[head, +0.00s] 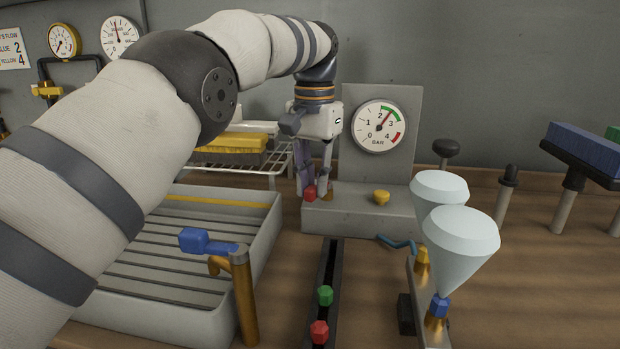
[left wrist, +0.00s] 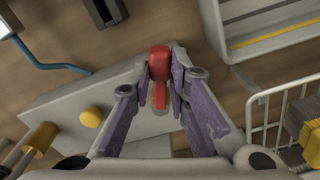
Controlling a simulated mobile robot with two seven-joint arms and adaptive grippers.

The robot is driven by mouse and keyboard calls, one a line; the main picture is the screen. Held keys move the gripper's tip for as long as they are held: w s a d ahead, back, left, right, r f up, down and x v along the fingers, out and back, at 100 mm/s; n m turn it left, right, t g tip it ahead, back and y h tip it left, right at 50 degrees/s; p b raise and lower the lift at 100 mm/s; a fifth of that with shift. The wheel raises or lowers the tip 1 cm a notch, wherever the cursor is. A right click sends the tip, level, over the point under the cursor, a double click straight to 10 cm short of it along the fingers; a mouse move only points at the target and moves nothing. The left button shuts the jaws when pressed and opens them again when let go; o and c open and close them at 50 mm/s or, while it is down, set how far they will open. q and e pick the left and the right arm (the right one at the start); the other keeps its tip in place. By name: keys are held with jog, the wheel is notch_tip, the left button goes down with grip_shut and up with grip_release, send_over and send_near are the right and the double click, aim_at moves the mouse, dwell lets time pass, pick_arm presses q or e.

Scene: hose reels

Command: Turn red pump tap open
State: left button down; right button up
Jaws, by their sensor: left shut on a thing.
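The red pump tap (head: 310,194) is on the left part of the grey pump block (head: 345,220), below the bar gauge (head: 380,127). In the left wrist view the red tap (left wrist: 160,62) has a rounded head and a narrow lever running along the view. My left gripper (head: 315,188) points down at the tap, its purple-padded fingers on either side of it; it is shut on the tap. The fingers hide part of the tap in the head view. The gauge needle points between 2 and 3. My right gripper is not in view.
A yellow knob (head: 381,197) sits on the same block to the right. A grey tray (head: 170,245), a blue-handled tap (head: 207,242) and pale cone funnels (head: 459,245) stand in front.

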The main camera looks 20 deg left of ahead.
pick_arm(q)
jog(key=shift+w+d+r+n, duration=0.1)
jog(key=shift+d+n, duration=0.25)
jog(key=shift+n, duration=0.45)
jog(key=shift+d+n, duration=0.35)
jog(key=shift+n, duration=0.45)
jog(key=c, duration=1.5)
grip_release()
